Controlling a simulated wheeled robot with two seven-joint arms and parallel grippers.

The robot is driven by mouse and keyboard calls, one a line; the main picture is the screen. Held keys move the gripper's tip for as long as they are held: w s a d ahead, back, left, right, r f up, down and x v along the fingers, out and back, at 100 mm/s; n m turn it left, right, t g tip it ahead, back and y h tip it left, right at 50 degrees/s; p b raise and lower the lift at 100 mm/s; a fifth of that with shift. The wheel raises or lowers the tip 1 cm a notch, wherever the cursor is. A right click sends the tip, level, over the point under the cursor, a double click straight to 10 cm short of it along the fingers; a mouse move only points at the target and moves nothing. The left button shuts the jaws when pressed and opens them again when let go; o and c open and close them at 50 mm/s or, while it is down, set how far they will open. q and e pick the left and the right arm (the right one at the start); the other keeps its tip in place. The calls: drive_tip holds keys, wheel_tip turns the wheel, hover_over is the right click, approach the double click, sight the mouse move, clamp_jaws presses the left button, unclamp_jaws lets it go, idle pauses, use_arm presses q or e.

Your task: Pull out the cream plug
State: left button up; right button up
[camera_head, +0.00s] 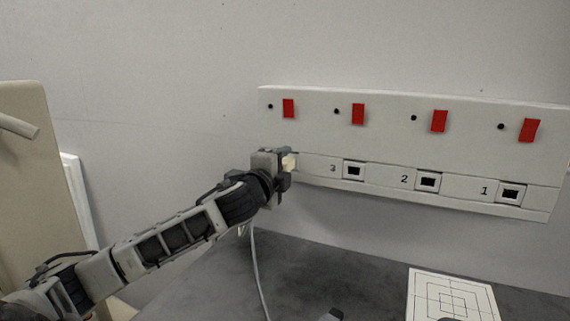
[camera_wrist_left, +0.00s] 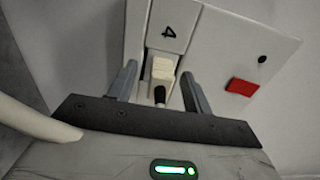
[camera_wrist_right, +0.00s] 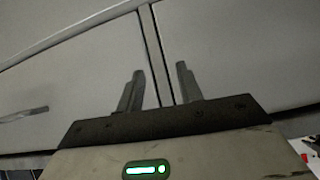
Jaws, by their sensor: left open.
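The cream plug (camera_head: 289,162) sits at the left end of the white wall panel, mostly hidden by my left gripper (camera_head: 286,170). In the left wrist view the plug (camera_wrist_left: 161,70) is at the socket marked 4, with a dark cable end pointing toward me. My left gripper is open, with one finger on each side of the plug; gaps show between fingers and plug. A pale cable (camera_head: 258,265) hangs down below the gripper. My right gripper (camera_wrist_right: 160,68) is open and empty in the right wrist view, facing grey surfaces.
The white panel (camera_head: 310,125) has several red switches and empty sockets 3 (camera_head: 354,171), 2 (camera_head: 428,182) and 1 (camera_head: 511,193). A dark grey surface (camera_head: 330,270) lies below, with a white sheet of printed squares (camera_head: 452,297). A beige object (camera_head: 40,180) stands at the left.

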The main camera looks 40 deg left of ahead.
idle(0.9)
use_arm(q)
clamp_jaws()
drive_tip(key=shift+b+v, duration=0.3)
drive_tip(key=shift+v, duration=2.7)
